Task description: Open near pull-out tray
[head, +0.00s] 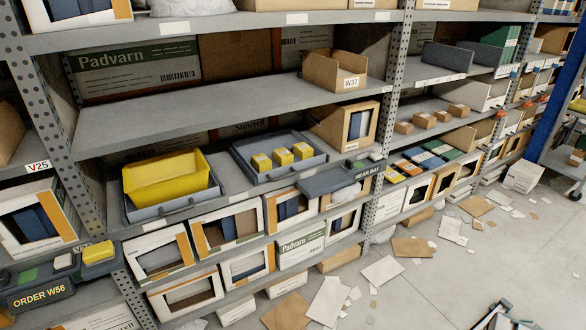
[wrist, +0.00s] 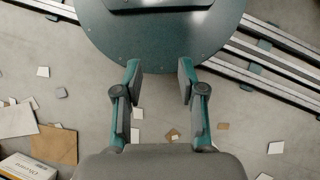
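Two shallow grey trays with front handles sit side by side on the middle shelf in the head view. The nearer tray (head: 150,212), at the left, carries a yellow open bin (head: 168,178); it appears pushed in, its front about level with the shelf edge. The farther tray (head: 262,176) holds a few small yellow boxes (head: 282,155). My gripper (wrist: 159,68) is open and empty in the wrist view, its two fingers apart above the floor, with no tray in that view. A dark part at the bottom right of the head view cannot be told clearly.
A rack upright (head: 388,125) stands right of the trays. White boxes (head: 228,228) fill the shelf below. Papers and cardboard (head: 288,312) litter the floor; the aisle at right is otherwise open.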

